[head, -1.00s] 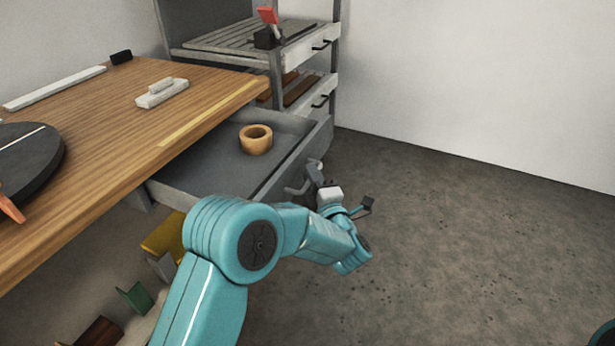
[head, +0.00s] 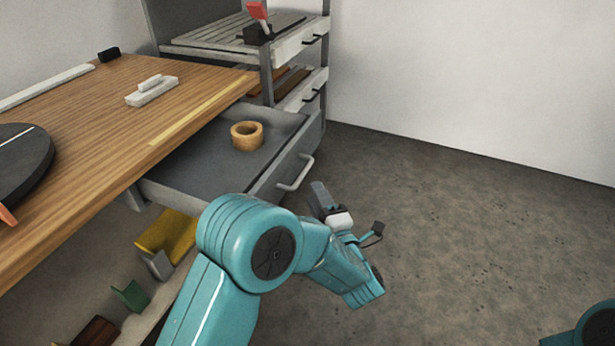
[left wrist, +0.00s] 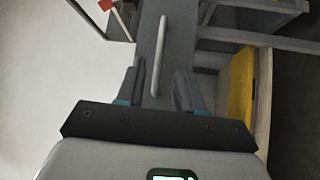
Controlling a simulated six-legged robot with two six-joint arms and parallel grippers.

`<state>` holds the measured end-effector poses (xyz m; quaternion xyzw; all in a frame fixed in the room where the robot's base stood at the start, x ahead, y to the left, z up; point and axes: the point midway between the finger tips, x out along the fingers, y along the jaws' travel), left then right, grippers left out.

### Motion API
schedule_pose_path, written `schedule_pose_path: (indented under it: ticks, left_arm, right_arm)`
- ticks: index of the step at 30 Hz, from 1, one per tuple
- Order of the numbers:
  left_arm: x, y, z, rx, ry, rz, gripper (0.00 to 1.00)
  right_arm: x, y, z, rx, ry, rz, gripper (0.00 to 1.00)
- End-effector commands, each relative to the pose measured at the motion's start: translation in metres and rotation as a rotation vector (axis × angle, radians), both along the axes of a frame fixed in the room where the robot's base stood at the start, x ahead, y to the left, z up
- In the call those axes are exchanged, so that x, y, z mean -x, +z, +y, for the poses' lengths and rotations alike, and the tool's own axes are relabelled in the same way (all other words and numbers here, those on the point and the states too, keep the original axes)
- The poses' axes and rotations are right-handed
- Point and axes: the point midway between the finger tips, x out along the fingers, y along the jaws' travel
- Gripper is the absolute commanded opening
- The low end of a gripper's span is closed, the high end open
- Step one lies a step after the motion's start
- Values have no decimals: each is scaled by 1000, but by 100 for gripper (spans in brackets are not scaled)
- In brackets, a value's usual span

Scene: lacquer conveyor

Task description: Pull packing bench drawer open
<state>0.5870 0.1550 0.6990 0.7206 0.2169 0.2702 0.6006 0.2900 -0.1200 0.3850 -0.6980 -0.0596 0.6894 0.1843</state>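The grey packing bench drawer (head: 197,185) stands pulled out from under the wooden bench top, with its inside showing. Its pale bar handle (head: 296,174) is on the drawer front. A tan ring-shaped roll (head: 247,136) sits inside the drawer. My left gripper (head: 319,190) is just in front of the handle, apart from it. In the left wrist view its two fingers (left wrist: 157,86) are spread with nothing held, and the handle (left wrist: 161,55) lies ahead between them. My right gripper is out of view.
The wooden bench top (head: 90,145) carries a white block (head: 152,92) and a dark disc (head: 20,160). A shelf rack (head: 266,85) stands behind the drawer. A yellow item (head: 167,234) is below the bench. The floor (head: 450,220) to the right is clear.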

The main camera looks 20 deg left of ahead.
Motion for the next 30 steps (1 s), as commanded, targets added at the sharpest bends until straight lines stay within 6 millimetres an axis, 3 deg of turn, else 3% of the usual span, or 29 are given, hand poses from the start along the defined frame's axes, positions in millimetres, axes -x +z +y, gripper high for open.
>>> schedule_pose_path:
  ticks: [6,12,30]
  left_arm:
    - [39,-6,-34,-1,-5,1,36]
    - [57,-10,-49,0,-1,0,36]
    - [60,-13,-50,-1,-3,9,36]
  right_arm:
    - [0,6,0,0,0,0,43]
    - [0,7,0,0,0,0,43]
    - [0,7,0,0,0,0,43]
